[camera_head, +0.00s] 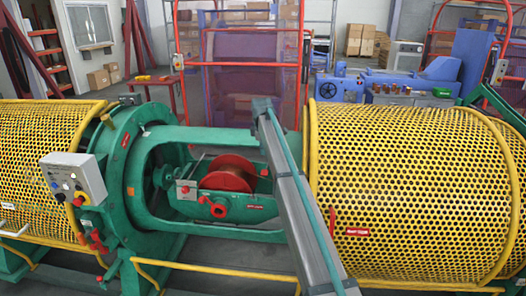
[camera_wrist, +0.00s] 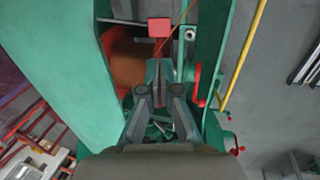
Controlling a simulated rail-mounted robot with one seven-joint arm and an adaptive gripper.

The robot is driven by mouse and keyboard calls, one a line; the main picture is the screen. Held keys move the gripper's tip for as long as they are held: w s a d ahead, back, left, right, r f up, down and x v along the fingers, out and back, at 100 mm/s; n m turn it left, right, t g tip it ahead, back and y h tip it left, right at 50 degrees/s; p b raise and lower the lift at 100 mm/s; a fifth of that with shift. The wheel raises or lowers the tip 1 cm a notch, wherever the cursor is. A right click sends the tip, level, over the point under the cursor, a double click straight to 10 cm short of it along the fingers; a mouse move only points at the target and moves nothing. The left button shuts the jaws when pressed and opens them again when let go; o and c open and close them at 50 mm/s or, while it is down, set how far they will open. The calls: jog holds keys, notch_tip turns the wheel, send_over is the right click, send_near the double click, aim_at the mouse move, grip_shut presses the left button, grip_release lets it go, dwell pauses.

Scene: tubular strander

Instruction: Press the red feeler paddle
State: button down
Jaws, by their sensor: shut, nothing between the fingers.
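A small red square plate (camera_wrist: 159,27), which looks like the feeler paddle, shows in the wrist view at the top middle, beside the copper-brown spool (camera_wrist: 125,60). My gripper (camera_wrist: 159,66) is shut and empty, its fingertips pointing toward the red plate. They appear a little below it in the picture, and I cannot tell the depth gap. In the head view the red-flanged spool (camera_head: 228,173) sits in the open green cradle (camera_head: 210,133). I cannot make out my gripper or pick out the paddle with certainty there.
Yellow perforated guards (camera_head: 405,190) flank the cradle. A grey control box (camera_head: 74,178) stands at left. In the wrist view a green beam (camera_wrist: 60,60) runs along the left and a red handle (camera_wrist: 197,82) stands right of the fingers.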

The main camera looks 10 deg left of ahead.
aim_at(264, 172)
jog(key=p+x, duration=0.3)
jog(key=x, duration=0.8)
jog(key=shift+f, duration=0.25)
